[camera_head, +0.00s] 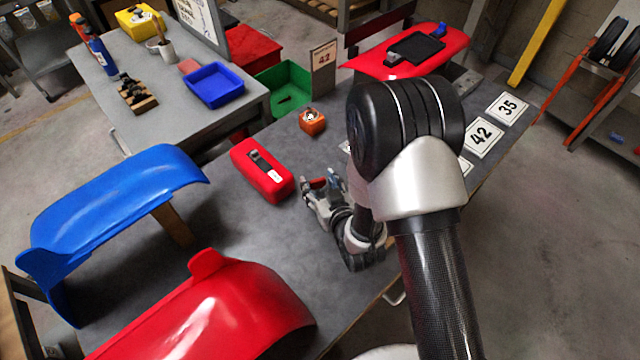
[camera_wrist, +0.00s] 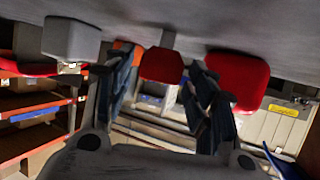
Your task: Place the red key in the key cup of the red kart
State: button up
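The red key's head (camera_wrist: 161,66) shows between the two fingertips of my gripper (camera_wrist: 163,75) in the wrist view, with a grey stem running from it toward the table surface. The fingers look closed against the head's sides. In the head view my gripper (camera_head: 323,186) is low over the table's near right part, with a bit of red between its tips. A red kart nose panel (camera_head: 365,67) lies at the far end, bearing a black tray and a small grey piece. A red curved panel (camera_head: 220,309) is in front. I cannot tell which piece is the key cup.
A red box (camera_head: 262,184) with a black slot and an orange block (camera_head: 312,127) with a round top stand near my gripper. A blue panel (camera_head: 110,198) is left.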

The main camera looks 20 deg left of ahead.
jog(key=shift+o, duration=0.2)
jog(key=shift+r, duration=0.15)
jog(key=shift+s+d+r+p, duration=0.2)
jog(key=shift+s+d+p, duration=0.05)
jog(key=shift+p, duration=0.1)
jog(key=p+v, duration=0.2)
jog(key=v, duration=0.7)
jog(key=shift+r, duration=0.1)
jog(key=shift+p+v, duration=1.05)
jog(key=shift+p, duration=0.85)
